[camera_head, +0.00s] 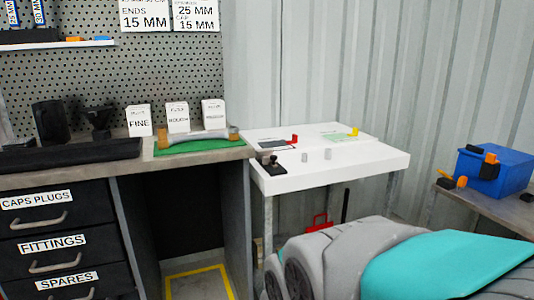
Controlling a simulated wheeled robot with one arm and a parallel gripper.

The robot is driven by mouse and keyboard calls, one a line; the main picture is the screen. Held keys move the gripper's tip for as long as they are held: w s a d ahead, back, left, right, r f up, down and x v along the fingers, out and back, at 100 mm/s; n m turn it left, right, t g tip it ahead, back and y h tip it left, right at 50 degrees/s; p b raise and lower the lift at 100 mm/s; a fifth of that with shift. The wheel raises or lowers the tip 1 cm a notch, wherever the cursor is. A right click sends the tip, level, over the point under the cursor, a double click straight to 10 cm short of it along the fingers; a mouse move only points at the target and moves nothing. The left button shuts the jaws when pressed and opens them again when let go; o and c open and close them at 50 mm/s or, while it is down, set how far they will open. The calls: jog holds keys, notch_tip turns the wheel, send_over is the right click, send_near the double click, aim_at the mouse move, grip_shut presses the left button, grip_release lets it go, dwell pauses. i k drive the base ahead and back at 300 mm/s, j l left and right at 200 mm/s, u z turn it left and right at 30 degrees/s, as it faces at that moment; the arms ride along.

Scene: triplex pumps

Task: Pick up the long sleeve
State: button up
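My gripper is not in view. A large grey and teal part of my own arm fills the lower right, in front of the table.
A black clamp-like fixture (271,166) stands at the table's left front corner. A workbench (75,160) with drawers adjoins at left, bearing a green mat (205,146). A blue bin (494,170) stands at right.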

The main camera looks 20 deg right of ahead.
aim_at(328, 152)
jog(key=l+u, duration=0.25)
jog(key=l, duration=0.3)
jog(key=l+u, duration=0.25)
jog(key=l, duration=0.25)
jog(key=l+u, duration=0.3)
jog(key=l, duration=0.25)
jog(key=k+l+u, duration=0.25)
jog(key=l, duration=0.25)
jog(key=i, duration=0.1)
